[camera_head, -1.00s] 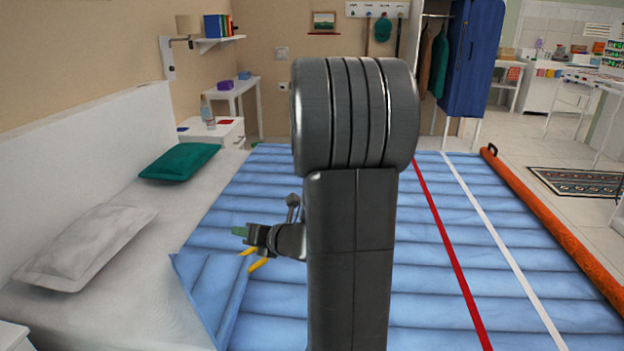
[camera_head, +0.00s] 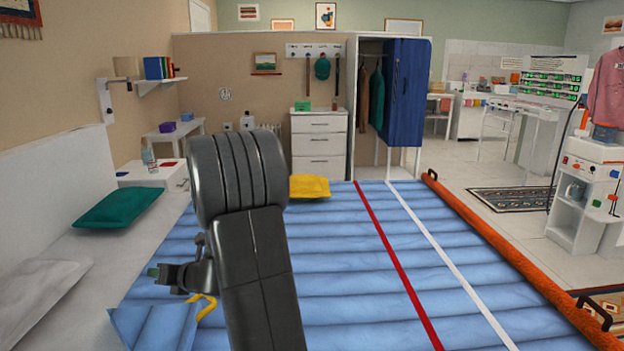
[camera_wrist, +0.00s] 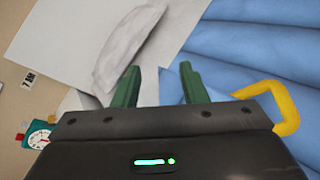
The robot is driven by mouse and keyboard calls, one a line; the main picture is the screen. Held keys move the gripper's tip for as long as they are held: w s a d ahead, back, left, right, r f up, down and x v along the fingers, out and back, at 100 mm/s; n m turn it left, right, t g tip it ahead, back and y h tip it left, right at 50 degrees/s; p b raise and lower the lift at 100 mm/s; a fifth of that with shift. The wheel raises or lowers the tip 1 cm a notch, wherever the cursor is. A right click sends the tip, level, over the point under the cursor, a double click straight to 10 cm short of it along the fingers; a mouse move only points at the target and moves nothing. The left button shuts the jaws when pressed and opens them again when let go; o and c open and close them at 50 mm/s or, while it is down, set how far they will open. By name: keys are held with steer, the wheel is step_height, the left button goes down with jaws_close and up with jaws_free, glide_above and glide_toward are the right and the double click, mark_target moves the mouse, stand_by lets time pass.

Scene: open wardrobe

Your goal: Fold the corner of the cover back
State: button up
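The blue quilted cover (camera_head: 330,260) lies over the bed. Its near left corner is turned back into a folded flap (camera_head: 150,328), partly cut off by the picture's bottom edge. A yellow loop (camera_head: 207,306) shows beside the flap; in the wrist view the yellow loop (camera_wrist: 290,108) is to the right of the fingers. My gripper (camera_head: 154,271) is above the fold near the bed's left side. In the wrist view my gripper (camera_wrist: 157,72) has its green fingers apart, with nothing visibly held between them. My arm hides part of the cover.
A grey pillow (camera_head: 35,295) and a green pillow (camera_head: 118,208) lie along the bed's left side. A yellow cushion (camera_head: 309,186) is at the far end. An orange roll (camera_head: 500,250) runs along the right edge. Open floor (camera_head: 500,220) lies right of the bed.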

steer(key=p+v, duration=0.3)
steer(key=v, duration=1.1)
steer(key=b+x, duration=0.3)
steer(key=x, duration=1)
steer(key=w+d+f+m+y+b, duration=0.2)
steer(key=w+d+f+b, duration=0.3)
steer(key=f, duration=0.5)
steer(key=shift+w+m+g+b, duration=0.4)
steer(key=shift+w+m, duration=0.4)
steer(key=shift+w, duration=0.3)
steer(key=shift+d, duration=0.15)
